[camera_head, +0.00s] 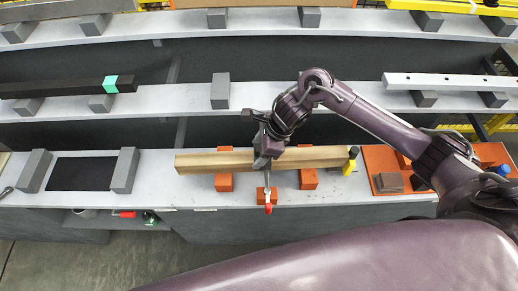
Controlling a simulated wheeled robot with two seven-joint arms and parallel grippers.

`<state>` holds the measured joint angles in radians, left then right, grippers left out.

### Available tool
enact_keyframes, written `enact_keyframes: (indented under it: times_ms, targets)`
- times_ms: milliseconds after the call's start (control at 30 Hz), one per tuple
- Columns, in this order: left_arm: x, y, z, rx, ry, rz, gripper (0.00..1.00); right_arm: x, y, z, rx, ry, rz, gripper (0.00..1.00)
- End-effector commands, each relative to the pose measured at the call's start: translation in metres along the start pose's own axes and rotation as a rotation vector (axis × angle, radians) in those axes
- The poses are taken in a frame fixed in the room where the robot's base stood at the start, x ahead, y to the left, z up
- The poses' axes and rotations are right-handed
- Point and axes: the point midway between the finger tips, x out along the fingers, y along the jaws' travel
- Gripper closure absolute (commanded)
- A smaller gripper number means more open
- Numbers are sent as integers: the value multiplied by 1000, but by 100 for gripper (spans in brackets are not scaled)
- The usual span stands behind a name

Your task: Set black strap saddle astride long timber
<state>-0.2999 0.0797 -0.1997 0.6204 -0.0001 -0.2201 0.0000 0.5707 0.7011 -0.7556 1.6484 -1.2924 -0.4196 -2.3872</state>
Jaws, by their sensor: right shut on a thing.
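The long timber (207,162) is a pale brown beam lying left to right on the front shelf, over orange blocks. My right gripper (262,161) reaches over the middle of the timber from above and behind. It is shut on a small dark piece that seems to be the black strap saddle. The piece blends with the dark fingers, so I cannot tell whether it touches the timber or sits astride it. My left gripper is not in view.
A red-tipped clamp (267,199) stands in front of the timber's middle. A small black and yellow piece (351,160) is at its right end. An orange tray (376,158) is to the right. Grey blocks (124,171) flank a black pad (82,174) at left.

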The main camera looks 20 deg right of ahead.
Motion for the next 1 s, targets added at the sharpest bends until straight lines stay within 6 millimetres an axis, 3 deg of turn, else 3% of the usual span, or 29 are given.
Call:
enact_keyframes:
  times_ms: [633, 667, 700, 833, 1000]
  targets:
    - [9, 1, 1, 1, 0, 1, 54, 6, 0, -3, 0, 0, 0, 61]
    - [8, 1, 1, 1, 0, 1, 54, 5, 0, -2, 0, 0, 0, 35]
    - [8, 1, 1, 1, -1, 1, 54, 5, 0, -2, 0, 0, 0, 30]
    - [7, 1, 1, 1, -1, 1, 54, 5, 0, -2, 0, 0, 0, 13]
    - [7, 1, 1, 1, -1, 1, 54, 5, 0, -2, 0, 0, 0, 13]
